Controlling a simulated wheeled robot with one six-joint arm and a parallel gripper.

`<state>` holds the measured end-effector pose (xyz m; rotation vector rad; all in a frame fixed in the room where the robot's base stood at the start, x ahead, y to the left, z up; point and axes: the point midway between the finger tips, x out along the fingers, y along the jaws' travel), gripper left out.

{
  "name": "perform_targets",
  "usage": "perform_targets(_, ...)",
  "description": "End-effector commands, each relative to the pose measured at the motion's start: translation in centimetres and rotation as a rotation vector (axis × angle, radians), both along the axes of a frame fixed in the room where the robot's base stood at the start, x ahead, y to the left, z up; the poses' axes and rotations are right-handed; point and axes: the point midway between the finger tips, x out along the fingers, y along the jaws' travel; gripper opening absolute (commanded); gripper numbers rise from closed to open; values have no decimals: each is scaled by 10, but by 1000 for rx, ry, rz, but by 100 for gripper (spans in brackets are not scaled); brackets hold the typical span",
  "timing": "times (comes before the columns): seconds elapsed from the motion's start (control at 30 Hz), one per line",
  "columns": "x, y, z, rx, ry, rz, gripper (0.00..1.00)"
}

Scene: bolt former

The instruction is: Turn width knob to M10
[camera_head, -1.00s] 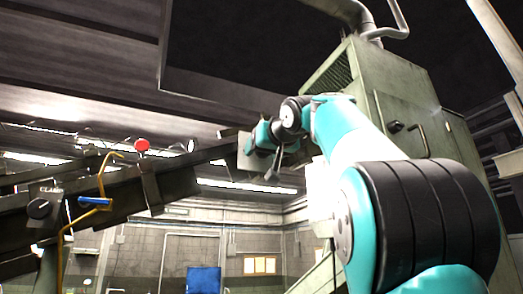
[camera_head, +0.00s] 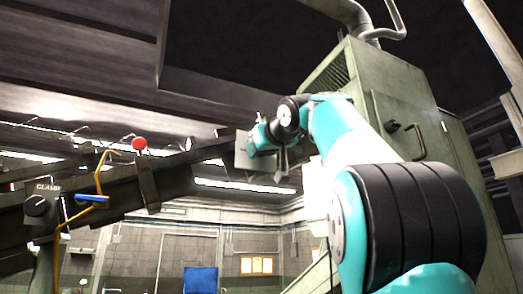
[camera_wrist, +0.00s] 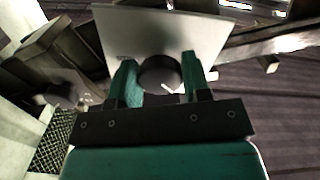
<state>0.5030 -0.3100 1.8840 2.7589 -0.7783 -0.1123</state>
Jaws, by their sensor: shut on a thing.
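The width knob (camera_wrist: 160,74) is a dark round knob with a pale pointer mark, on a light grey plate (camera_wrist: 120,30) in the wrist view. My gripper (camera_wrist: 157,75) has its two teal fingers on either side of the knob, shut on it. The pointer slants toward the lower right in that view. No M10 marking is readable.
A dark sloping beam (camera_head: 120,190) carries a red ball-topped part (camera_head: 139,143), a yellow lever with a blue grip (camera_head: 91,198) and a knob labelled CLAMP (camera_head: 38,206) at left. A tall green cabinet (camera_head: 400,100) stands behind my arm at right.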

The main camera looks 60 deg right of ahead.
Motion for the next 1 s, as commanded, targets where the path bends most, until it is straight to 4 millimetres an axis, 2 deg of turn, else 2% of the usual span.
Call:
perform_targets(0.6,-1,-1,0,-473,288,-1,20)
perform_targets(1.0,-1,-1,1,-637,389,0,20)
